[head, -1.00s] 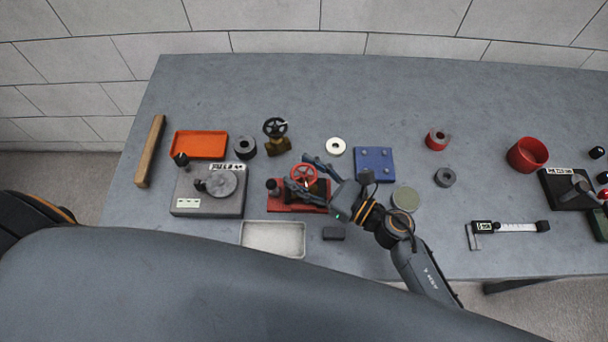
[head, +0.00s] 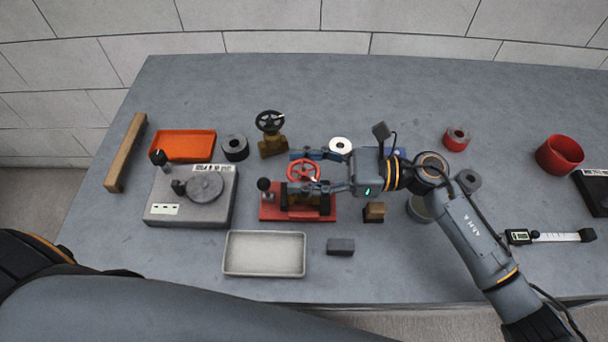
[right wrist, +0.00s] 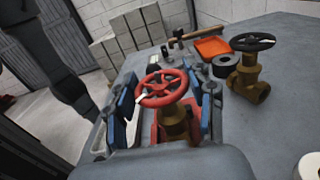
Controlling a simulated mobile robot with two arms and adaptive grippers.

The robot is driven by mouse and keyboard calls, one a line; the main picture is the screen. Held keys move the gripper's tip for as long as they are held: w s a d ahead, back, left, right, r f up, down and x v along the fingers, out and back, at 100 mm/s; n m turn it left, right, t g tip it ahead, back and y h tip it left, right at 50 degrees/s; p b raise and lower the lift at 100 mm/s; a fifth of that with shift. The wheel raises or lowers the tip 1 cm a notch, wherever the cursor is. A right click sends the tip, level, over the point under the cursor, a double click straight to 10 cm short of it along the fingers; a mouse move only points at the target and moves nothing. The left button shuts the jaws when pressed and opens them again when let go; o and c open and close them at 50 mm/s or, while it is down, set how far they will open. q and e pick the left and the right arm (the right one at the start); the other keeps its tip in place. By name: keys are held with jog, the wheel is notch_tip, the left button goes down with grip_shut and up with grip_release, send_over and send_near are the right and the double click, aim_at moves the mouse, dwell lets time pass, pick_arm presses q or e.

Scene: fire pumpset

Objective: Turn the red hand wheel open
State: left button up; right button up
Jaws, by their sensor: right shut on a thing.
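The red hand wheel (head: 303,170) sits on a brass valve on a red base (head: 270,212). My right gripper (head: 305,170) reaches in from the right, with one finger on the far side and one on the near side of the wheel. It is shut on the wheel. In the right wrist view the red wheel (right wrist: 160,88) lies between the two blue-padded fingers (right wrist: 163,100), with a white mark on its left rim. The finger contact points are partly hidden there. My left gripper is not in view.
A second valve with a black wheel (head: 270,121) stands just behind. A grey device (head: 222,212) is at left, a shallow tray (head: 265,272) and dark block (head: 341,246) in front. The far table middle is clear.

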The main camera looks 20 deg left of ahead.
dwell(0.4)
jog(key=o, duration=1.2)
jog(key=v, duration=1.2)
jog(key=shift+w, duration=0.1)
